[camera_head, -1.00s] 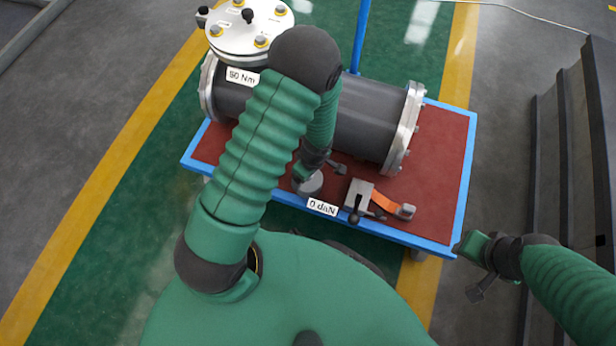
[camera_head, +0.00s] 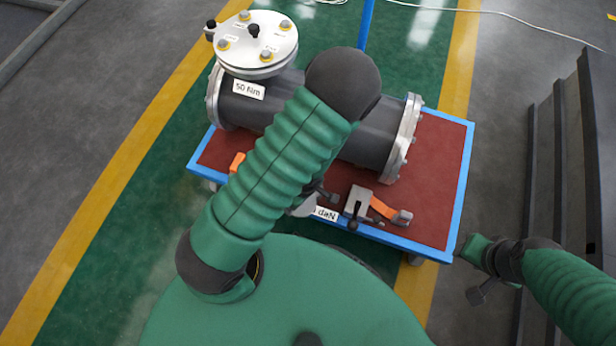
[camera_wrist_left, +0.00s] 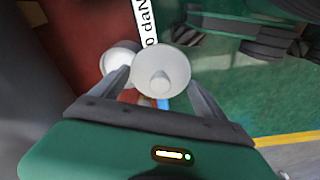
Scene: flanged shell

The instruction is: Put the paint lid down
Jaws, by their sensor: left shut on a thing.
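The paint lid (camera_wrist_left: 161,70) is a pale round disc with a small knob, seen in the left wrist view. My left gripper (camera_wrist_left: 160,86) is shut on it, with the knob between its two fingers. A second pale round thing (camera_wrist_left: 117,62), which may be the paint can, shows behind and to the left of the lid, partly covered by it. I cannot tell if they touch. In the head view my left arm hides most of this; a grey edge (camera_head: 303,208) shows beside the "daN" label. My right gripper (camera_head: 474,262) is off the table's right corner, its jaws unclear.
A red table (camera_head: 440,160) with a blue rim carries a large dark flanged cylinder (camera_head: 370,130) with a white bolted cover (camera_head: 255,40). A clamp with an orange strap (camera_head: 380,208) sits at the front edge. The red surface at right is free.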

